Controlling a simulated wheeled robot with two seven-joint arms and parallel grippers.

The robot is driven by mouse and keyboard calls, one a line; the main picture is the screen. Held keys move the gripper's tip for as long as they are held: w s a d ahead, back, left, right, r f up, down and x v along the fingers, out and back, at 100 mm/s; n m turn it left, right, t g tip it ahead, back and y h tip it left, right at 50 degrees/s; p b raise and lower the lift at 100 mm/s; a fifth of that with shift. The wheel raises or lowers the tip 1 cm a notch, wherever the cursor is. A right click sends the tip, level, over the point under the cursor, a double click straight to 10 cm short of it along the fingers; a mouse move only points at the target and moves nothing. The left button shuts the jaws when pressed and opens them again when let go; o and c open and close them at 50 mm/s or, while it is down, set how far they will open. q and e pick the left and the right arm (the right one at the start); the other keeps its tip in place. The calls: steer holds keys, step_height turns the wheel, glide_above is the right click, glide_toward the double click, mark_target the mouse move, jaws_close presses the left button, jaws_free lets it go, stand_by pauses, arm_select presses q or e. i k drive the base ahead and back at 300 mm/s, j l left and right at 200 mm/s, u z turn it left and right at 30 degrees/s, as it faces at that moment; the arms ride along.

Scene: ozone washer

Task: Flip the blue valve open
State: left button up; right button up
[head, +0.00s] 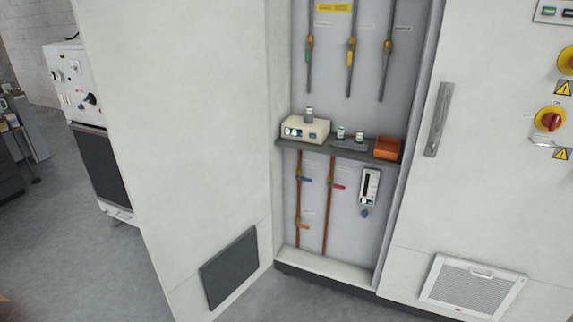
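The blue valve (306,180) is a small lever on the left copper pipe (298,205), in the lower part of the open cabinet bay, below the shelf. Its blue handle points right, roughly crosswise to the upright pipe. A red-handled valve (338,186) sits at about the same height on the right copper pipe (329,220). An orange-red valve (303,226) sits lower on the left pipe. A small blue knob (365,214) is under the white flow meter (370,187). Neither of my grippers is in view.
A dark shelf (335,148) above the valves bears a beige instrument (305,130), small bottles and an orange box (388,148). A wide white door (180,120) stands left of the bay, and a closed door with a grey handle (439,120) right. Grey floor is clear at lower left.

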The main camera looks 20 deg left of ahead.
mark_target(296, 177)
steer(key=i+j+u, duration=0.1)
steer(key=i+j, duration=0.15)
steer(key=i, duration=0.25)
steer(key=i+j+u, duration=0.1)
steer(key=i, duration=0.4)
steer(key=i+j+u, duration=0.1)
steer(key=i, duration=0.4)
steer(key=j, duration=0.1)
